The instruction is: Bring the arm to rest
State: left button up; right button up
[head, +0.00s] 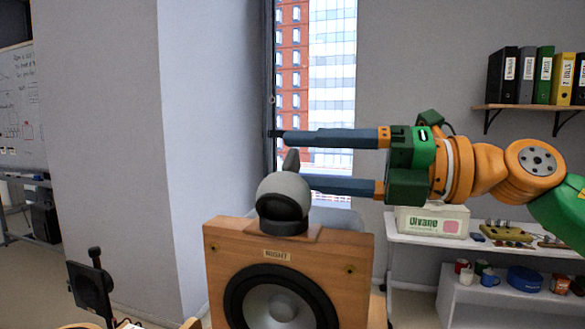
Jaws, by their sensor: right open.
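My right arm comes in from the right side of the head view. Its gripper (287,158) is open, with two long dark fingers pointing left, one above the other, and nothing visible between them except possibly the top of the tweeter's fin behind. My left gripper is out of view.
A black panel on a stand (90,288) is at the lower left. At the right, a white shelf unit (420,240) holds a box, cups and small items. Binders stand on a wall shelf (520,107) above. A window and pale wall are behind.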

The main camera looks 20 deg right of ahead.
jog(key=v, duration=0.5)
jog(key=shift+b, duration=0.35)
jog(key=shift+a, duration=0.1)
jog(key=shift+w+a, duration=0.1)
